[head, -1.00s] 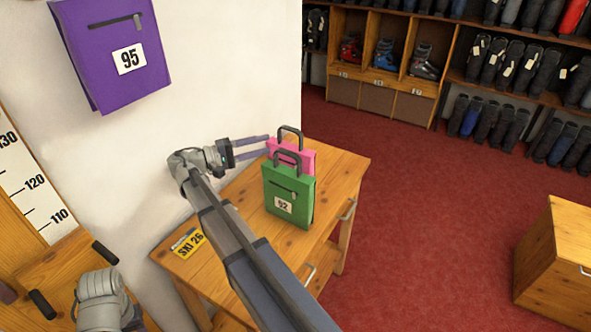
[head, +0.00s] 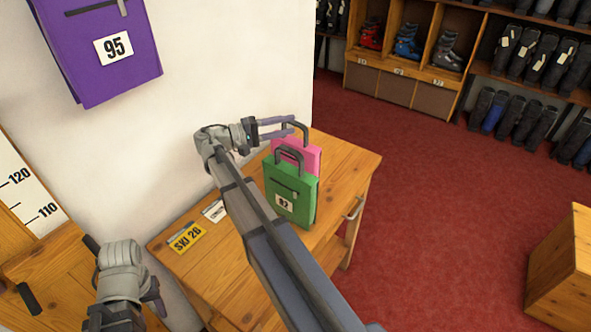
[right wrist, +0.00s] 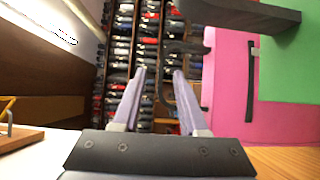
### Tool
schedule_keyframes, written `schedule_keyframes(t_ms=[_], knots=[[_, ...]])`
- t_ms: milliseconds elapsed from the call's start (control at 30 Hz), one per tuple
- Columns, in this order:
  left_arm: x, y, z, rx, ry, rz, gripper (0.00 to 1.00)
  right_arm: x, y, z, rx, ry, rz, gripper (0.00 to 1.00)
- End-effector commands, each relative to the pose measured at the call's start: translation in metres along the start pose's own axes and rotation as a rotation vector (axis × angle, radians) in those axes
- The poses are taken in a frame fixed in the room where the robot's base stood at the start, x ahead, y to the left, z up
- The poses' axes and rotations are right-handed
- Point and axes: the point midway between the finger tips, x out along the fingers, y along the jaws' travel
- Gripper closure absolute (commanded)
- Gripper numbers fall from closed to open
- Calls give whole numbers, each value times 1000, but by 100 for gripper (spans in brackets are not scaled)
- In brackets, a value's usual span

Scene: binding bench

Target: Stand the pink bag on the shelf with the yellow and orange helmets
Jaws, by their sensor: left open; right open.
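The pink bag (head: 311,158) stands on the wooden table, mostly hidden behind the green bag (head: 290,205) marked 82. My right gripper (head: 291,126) is open at the pink bag's dark handle. In the right wrist view, the pink bag (right wrist: 228,85) is right of the open fingers (right wrist: 160,78), and part of a dark handle curves between the fingers in the picture. I cannot tell whether they touch it. My left gripper (head: 124,318) is open and empty at the lower left. No shelf with yellow and orange helmets is in view.
A purple bag (head: 100,60) marked 95 hangs on the white wall. A yellow SKI 26 card (head: 187,238) lies on the table (head: 345,165). Boot shelves (head: 460,65) stand at the back, and a wooden cabinet (head: 560,265) at the right. Red carpet between is clear.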

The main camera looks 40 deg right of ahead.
Motion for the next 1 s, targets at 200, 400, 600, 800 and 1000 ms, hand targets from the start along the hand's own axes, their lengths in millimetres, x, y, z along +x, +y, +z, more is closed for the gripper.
schedule_keyframes(t_ms=[200,400,600,800,1000], knots=[[0,0,0,0,0,0,50,11,0,0,0,0,0,57],[1,0,0,0,0,0,50,27,-1,-1,0,-3,0,57],[1,0,0,0,0,0,50,56,-1,-3,0,-2,0,57],[1,0,0,0,0,0,50,62,-1,-4,0,0,0,57],[1,0,0,0,0,0,50,62,-1,-4,0,0,0,71]])
